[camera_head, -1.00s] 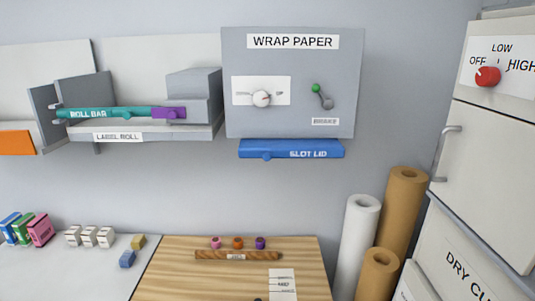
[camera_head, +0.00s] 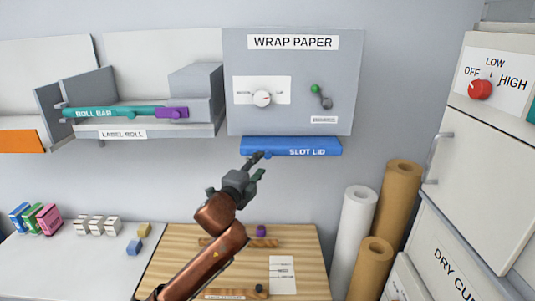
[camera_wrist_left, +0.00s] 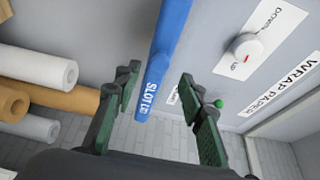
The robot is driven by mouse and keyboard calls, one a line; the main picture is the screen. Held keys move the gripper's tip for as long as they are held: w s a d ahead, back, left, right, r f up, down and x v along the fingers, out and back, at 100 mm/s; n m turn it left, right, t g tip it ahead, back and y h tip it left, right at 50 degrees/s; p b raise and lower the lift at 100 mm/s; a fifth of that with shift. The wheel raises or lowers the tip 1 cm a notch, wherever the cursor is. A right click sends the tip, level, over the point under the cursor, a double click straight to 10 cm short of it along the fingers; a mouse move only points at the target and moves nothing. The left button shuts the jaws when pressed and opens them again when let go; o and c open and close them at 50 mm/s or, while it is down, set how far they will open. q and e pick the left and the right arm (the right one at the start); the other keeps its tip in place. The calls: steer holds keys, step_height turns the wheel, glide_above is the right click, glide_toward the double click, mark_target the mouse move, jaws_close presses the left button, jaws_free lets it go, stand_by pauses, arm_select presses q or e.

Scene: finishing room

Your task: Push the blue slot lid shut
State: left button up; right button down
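The blue slot lid (camera_head: 318,147) runs along the bottom edge of the grey WRAP PAPER panel (camera_head: 293,110). It sticks out below the panel. My left gripper (camera_head: 261,164) is raised at the left part of the lid, one finger overlapping the lid's lower edge near its small knob. I cannot tell whether it touches. In the left wrist view the gripper (camera_wrist_left: 160,80) is open and empty, its fingers apart, with the lid (camera_wrist_left: 168,40) showing ahead between them. My right gripper is not in view.
The panel carries a white dial (camera_head: 262,98) and a green-tipped brake lever (camera_head: 321,95). A label roll shelf (camera_head: 180,130) with a teal bar (camera_head: 100,113) is left. Paper rolls (camera_head: 357,215) stand lower right. A wooden board (camera_head: 305,245) lies below. Space under the lid is free.

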mark_target(267, 156)
arm_select(q)
steer(key=p+x, duration=0.2)
steer(key=x, duration=0.4)
steer(key=shift+w+d, duration=0.15)
steer(key=shift+w, duration=0.25)
steer(key=shift+w+d, duration=0.2)
steer(key=shift+w, duration=0.2)
steer(key=shift+c, duration=0.7)
jaws_close()
